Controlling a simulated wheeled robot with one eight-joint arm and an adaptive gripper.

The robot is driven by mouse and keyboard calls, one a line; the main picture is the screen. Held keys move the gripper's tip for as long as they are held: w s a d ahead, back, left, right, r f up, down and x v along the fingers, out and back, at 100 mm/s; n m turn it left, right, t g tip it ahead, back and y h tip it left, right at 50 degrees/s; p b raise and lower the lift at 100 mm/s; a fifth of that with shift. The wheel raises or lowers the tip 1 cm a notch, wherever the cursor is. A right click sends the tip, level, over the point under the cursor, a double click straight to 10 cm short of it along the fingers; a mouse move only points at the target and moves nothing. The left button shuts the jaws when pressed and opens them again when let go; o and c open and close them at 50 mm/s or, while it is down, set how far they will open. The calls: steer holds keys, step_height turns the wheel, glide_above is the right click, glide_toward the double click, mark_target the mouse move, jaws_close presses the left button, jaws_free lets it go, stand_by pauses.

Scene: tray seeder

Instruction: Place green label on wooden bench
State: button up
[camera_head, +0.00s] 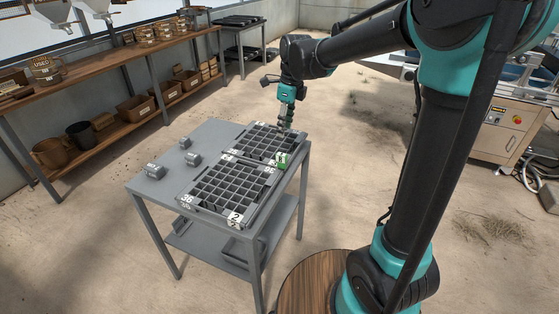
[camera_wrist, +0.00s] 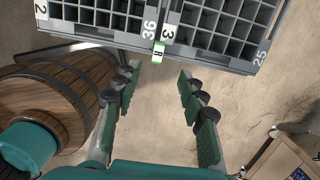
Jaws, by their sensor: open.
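The green label (camera_head: 282,160) is a small white block with green edges. It sits at the right edge of the seed trays on the grey metal table (camera_head: 150,185). In the wrist view the green label (camera_wrist: 158,52) shows the letter R and lies beside the numbers 36 and 3. My gripper (camera_head: 285,126) is above the far tray, near the label. In the wrist view my gripper (camera_wrist: 158,75) has its fingers spread and empty, with the label just beyond the gap. The wooden bench (camera_head: 100,130) runs along the left wall; its upper wooden shelf (camera_head: 110,55) carries pots.
Two grey cell trays (camera_head: 225,192) cover the right part of the table. Several small grey blocks (camera_head: 192,159) stand on its left part. A wooden barrel (camera_wrist: 55,90) is at left in the wrist view. A beige machine (camera_head: 495,135) stands at right. The floor between table and bench is clear.

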glide_above(282, 155)
steer(key=f, duration=0.7)
steer(key=shift+w+f, duration=0.1)
steer(key=shift+w, duration=0.15)
steer(key=shift+s+a+f, duration=0.1)
steer(key=shift+f, duration=2.8)
jaws_close()
